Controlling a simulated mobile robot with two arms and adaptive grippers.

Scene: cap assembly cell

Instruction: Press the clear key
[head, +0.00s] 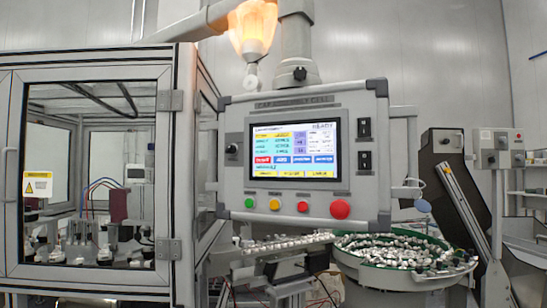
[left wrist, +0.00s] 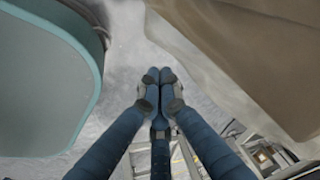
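The control panel (head: 232,190) hangs in the middle of the head view, with a lit touchscreen (head: 295,150) of coloured fields. Below the screen is a row of round buttons: green (head: 250,203), yellow (head: 274,205), red (head: 303,207) and a larger red one (head: 340,209). The labels are too small to read, so I cannot tell which key is the clear key. My left gripper (left wrist: 159,74) shows in the left wrist view, its blue fingers together with nothing between them, over a grey floor. Neither gripper shows in the head view.
A framed glass enclosure (head: 178,190) stands left of the panel. A green-rimmed bowl (head: 375,275) of small caps is below right, with a feed track (head: 285,245) beside it. Open space lies before the panel.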

